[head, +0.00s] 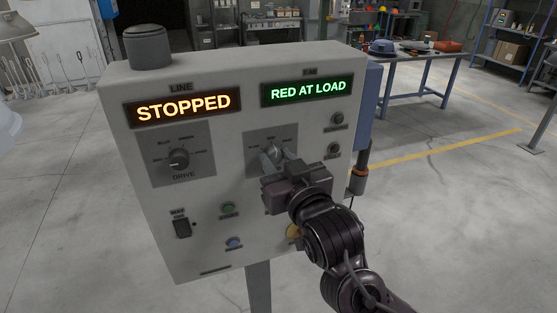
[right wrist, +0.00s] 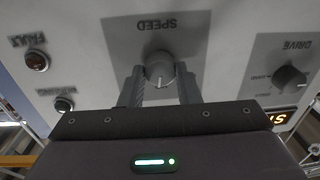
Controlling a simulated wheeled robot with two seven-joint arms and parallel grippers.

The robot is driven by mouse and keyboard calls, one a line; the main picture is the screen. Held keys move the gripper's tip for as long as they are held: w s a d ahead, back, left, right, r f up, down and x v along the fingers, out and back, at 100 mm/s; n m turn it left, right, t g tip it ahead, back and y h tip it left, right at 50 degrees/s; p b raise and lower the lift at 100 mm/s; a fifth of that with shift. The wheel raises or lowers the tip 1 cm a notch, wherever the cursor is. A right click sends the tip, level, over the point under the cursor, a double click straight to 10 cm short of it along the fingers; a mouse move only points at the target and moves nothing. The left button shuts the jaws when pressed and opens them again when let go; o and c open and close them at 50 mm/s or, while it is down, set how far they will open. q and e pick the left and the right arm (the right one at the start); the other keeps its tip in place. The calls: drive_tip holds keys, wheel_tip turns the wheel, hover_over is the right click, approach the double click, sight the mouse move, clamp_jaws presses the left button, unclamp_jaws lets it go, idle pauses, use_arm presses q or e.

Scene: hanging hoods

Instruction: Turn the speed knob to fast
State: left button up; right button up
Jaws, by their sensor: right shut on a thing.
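The speed knob (right wrist: 160,68) is a round grey knob on a darker plate (head: 254,143) of the control box. In the right wrist view the panel is upside down, with the SPEED lettering above the knob. Its white pointer mark points down there, so roughly up on the panel, toward the middle label. The small labels around the dial are hard to read in the head view. My right gripper (head: 273,157) has its two fingers on either side of the knob and is shut on it; it also shows in the right wrist view (right wrist: 160,88). My left gripper is out of view.
The control box (head: 195,255) shows STOPPED (head: 184,106) and RED AT LOAD (head: 308,91). A drive knob (head: 179,159) is left of the speed dial. A switch (head: 182,228), green button (head: 228,209) and blue button (head: 234,243) sit lower. A workbench (head: 425,55) stands behind.

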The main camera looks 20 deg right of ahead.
drive_tip(key=m, duration=0.4)
drive_tip(key=shift+f+m, duration=0.1)
drive_tip(key=shift+m, duration=0.2)
drive_tip(key=m+b, duration=0.1)
drive_tip(key=m, duration=0.4)
drive_tip(key=shift+m+h, duration=0.3)
drive_tip(key=o, duration=1)
drive_tip(key=shift+c, duration=0.2)
